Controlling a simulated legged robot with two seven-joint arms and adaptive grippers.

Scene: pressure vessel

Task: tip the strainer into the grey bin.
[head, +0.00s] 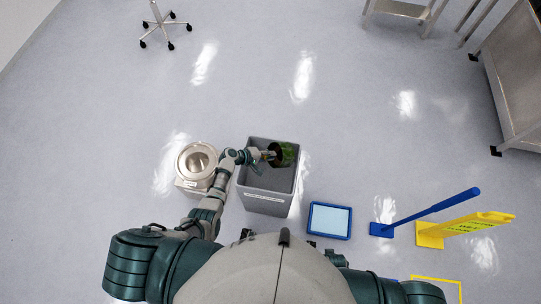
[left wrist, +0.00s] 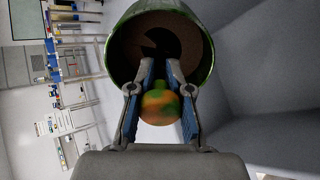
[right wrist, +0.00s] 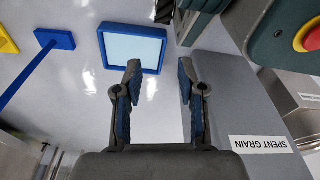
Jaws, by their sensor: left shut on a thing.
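The strainer (head: 287,154) is a green cylinder with a dark brown round end, over the grey bin (head: 267,201). It lies on its side, with the brown end toward my left wrist. My left gripper (head: 264,155) is shut on its handle. In the left wrist view, the strainer (left wrist: 185,45) is just beyond the fingers (left wrist: 160,75), with a blurred orange-green knob between them. I cannot tell whether anything is left inside. My right gripper (right wrist: 160,72) is open and empty beside the bin (right wrist: 225,85), whose label reads "SPENT GRAIN".
A silver vessel (head: 197,160) stands left of the bin. To the right lie a blue-framed mat (head: 330,221), a blue long-handled tool (head: 432,212) and a yellow floor sign (head: 470,226). Steel tables (head: 517,75) stand far right.

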